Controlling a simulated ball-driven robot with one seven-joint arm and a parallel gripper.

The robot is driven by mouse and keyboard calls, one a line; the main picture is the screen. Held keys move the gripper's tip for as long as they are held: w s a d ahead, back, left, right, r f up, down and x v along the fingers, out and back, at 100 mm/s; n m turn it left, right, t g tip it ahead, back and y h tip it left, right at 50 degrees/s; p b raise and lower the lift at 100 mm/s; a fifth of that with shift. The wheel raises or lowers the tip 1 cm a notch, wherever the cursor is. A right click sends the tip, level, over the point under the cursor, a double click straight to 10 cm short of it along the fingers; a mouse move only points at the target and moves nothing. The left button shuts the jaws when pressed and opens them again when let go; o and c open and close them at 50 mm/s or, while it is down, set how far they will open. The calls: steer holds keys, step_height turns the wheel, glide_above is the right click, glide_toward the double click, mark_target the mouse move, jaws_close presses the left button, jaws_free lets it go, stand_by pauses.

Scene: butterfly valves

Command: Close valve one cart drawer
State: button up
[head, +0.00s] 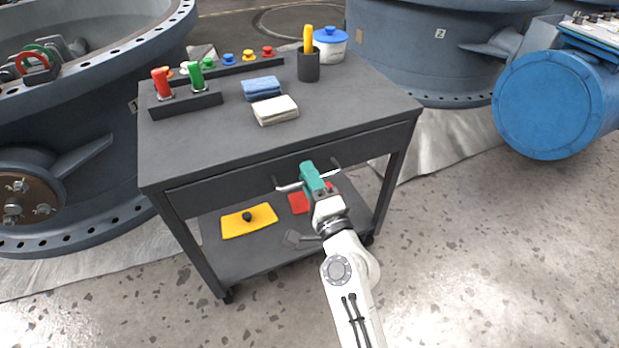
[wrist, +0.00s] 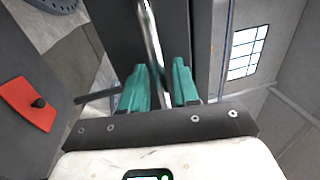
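The dark grey cart (head: 225,135) stands between two large grey valve bodies. Its drawer front (head: 225,192) lies under the tabletop and looks close to flush with the frame; I cannot tell whether a small gap is left. A metal bar handle (head: 287,187) sticks out from the drawer front. My gripper (head: 308,168) is at the middle of this handle, with its teal fingers one on each side of the bar. The contact itself is partly hidden.
On the cart top are a block with red and green handles (head: 187,101), folded cloths (head: 275,109), a cup with a yellow tool (head: 308,66) and a blue-lidded tub (head: 329,46). The lower shelf holds a yellow piece (head: 235,225). Floor to the right is clear.

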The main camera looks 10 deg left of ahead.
steer(key=v, duration=1)
steer(key=shift+s+d, duration=0.25)
steer(key=shift+f, duration=0.1)
steer(key=s+d+f+n+g+h, duration=0.5)
steer(key=s+d+f+n+g, duration=0.45)
steer(key=s+d+f, duration=0.45)
steer(key=s+d+f+n+g+h, duration=0.15)
steer(key=s+d+g+h, duration=0.55)
steer(key=s+d, duration=0.95)
step_height(320, 180, up, 34)
steer(key=p, duration=3.4)
steer(key=shift+w+a+r+t+y, duration=0.2)
steer(key=shift+w+a+t+y, duration=0.1)
steer(key=shift+w+t, duration=0.05)
